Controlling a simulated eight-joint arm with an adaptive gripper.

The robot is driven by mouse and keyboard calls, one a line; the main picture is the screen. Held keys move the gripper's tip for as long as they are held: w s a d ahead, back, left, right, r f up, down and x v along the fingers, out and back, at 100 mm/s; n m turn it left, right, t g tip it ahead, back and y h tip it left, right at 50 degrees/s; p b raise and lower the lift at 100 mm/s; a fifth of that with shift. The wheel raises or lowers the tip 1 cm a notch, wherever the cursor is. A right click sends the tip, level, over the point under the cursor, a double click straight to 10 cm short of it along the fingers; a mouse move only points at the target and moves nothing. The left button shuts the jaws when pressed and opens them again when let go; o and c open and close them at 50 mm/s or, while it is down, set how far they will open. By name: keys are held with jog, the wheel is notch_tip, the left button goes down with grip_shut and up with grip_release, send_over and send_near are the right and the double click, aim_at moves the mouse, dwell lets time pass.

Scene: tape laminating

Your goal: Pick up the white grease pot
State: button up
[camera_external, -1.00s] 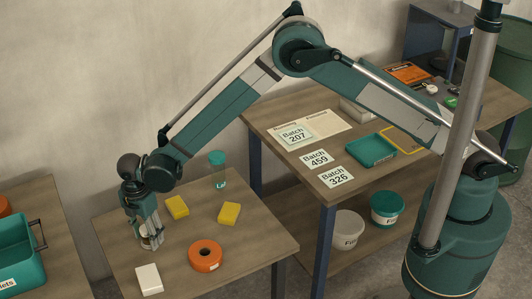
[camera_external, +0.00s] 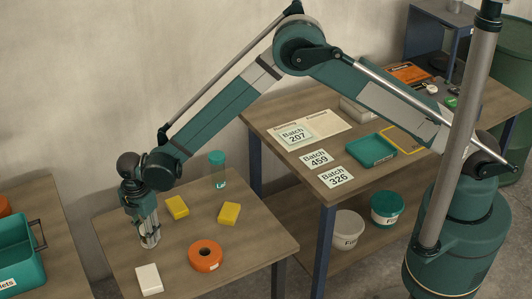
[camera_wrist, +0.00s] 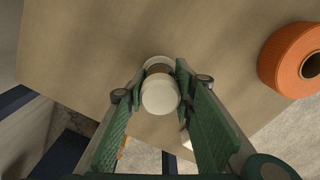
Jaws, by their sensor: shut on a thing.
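The white grease pot (camera_wrist: 160,94) sits between my two green fingers in the wrist view, with its round white top facing the camera. In the external view the pot (camera_external: 150,242) shows low between the fingertips, mostly covered by them. My gripper (camera_external: 149,236) points down over the small wooden table and is shut on the pot. It also shows in the wrist view (camera_wrist: 161,97), one finger on each side. I cannot tell whether the pot touches the tabletop.
An orange tape roll (camera_external: 205,256) lies right of the pot. A white block (camera_external: 149,279) is in front. Two yellow blocks (camera_external: 177,207) (camera_external: 229,213) and a green-capped clear jar (camera_external: 217,171) stand behind and right. A green bin (camera_external: 20,254) is at far left.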

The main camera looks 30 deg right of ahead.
aim_at(147, 226)
notch_tip(147, 226, up, 10)
jog(key=shift+f+p, duration=0.2)
jog(key=shift+p, duration=0.8)
